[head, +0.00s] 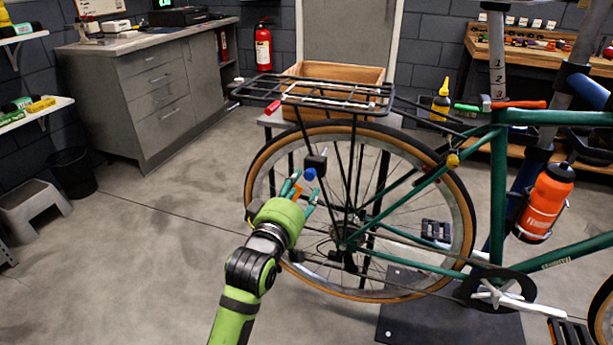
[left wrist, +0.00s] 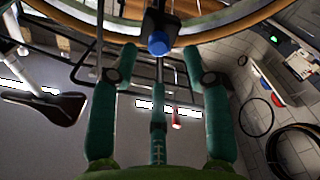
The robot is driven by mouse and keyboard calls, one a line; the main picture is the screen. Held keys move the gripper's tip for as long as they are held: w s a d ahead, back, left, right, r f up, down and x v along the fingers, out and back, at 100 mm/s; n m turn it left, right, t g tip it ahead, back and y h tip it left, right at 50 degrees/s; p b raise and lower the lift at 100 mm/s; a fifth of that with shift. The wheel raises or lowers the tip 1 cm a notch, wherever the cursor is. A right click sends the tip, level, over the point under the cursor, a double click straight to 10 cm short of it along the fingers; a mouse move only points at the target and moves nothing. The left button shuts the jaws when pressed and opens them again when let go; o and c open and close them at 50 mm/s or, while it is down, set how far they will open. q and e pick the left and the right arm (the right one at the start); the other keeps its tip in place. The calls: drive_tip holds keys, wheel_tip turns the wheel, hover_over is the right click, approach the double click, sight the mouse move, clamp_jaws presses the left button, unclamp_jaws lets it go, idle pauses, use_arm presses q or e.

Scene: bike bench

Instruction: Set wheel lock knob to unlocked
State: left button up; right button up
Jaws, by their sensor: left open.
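A blue knob (head: 310,174) sits on a small black block (head: 316,162) by the left part of the bike's rear wheel (head: 263,155); it looks like the wheel lock knob. In the left wrist view the blue knob (left wrist: 158,44) is at the top middle, beyond the fingertips. My left gripper (head: 302,188), green with teal fingers, is open just below and left of the knob. Its fingers (left wrist: 158,82) are spread around an empty space and no contact shows. I cannot read the knob's lock marking. My right gripper is out of view.
The green bike frame (head: 498,190) stands at the right, with a black rear rack (head: 325,90) above the wheel and an orange bottle (head: 546,203). A wooden crate (head: 345,74) is behind the rack.

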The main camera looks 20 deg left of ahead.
sight(308, 177)
use_arm(q)
drive_tip(key=shift+w+d, duration=0.15)
drive_tip(key=shift+w, duration=2.65)
clamp_jaws()
